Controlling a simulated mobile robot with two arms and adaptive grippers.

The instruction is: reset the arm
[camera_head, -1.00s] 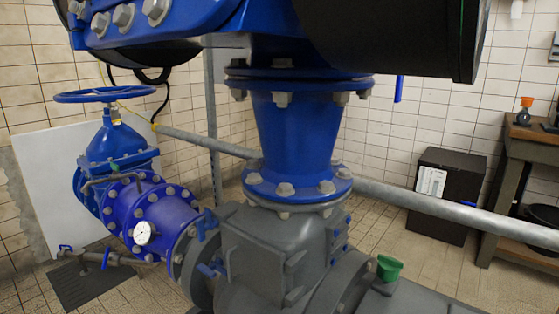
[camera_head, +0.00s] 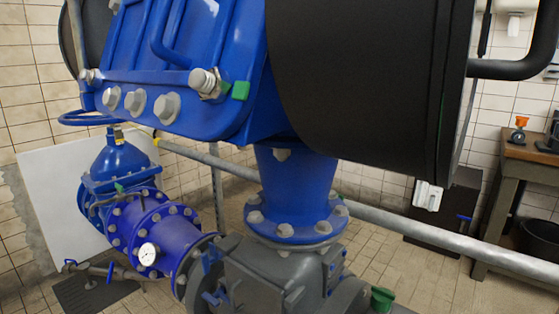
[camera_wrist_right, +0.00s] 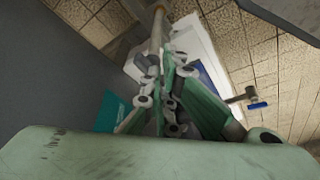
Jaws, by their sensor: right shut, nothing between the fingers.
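My right gripper (camera_wrist_right: 168,65) shows in the right wrist view with its green and grey fingers closed together. Nothing is seen held between them. The green palm part fills the bottom of that view. Neither arm nor gripper shows in the head view, so my left gripper is out of sight. The large blue pump body (camera_head: 190,60) with a big black cylinder (camera_head: 365,80) fills the top of the head view.
A blue vertical pipe (camera_head: 295,185) stands on a grey valve block (camera_head: 265,275). A grey rail (camera_head: 400,215) crosses behind it. A blue flanged pipe (camera_head: 150,225) with a gauge (camera_head: 148,254) is at left. A wooden table (camera_head: 530,150) and dark box (camera_head: 445,215) stand at right.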

